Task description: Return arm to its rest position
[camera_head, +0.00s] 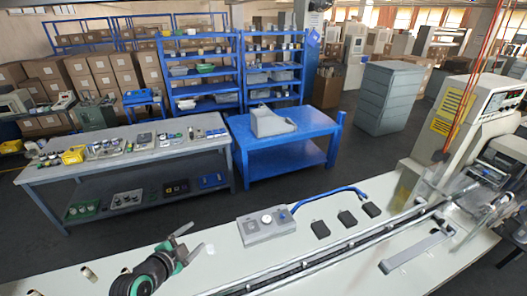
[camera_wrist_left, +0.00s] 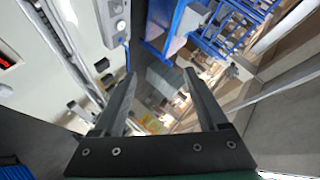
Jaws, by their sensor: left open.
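My left gripper (camera_head: 185,240) is at the lower left of the head view, above the near left part of the white machine table (camera_head: 225,268). Its two fingers are spread apart with nothing between them. In the left wrist view the open fingers (camera_wrist_left: 160,105) frame only the distant room, seen tilted. My right arm and gripper do not show in either view.
A grey control box (camera_head: 265,225) with a blue cable and several dark pads (camera_head: 346,218) lie on the table. A long conveyor rail (camera_head: 330,262) leads to the wrapper machine (camera_head: 460,120) at right. A grey workbench (camera_head: 130,160) and blue table (camera_head: 285,150) stand behind.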

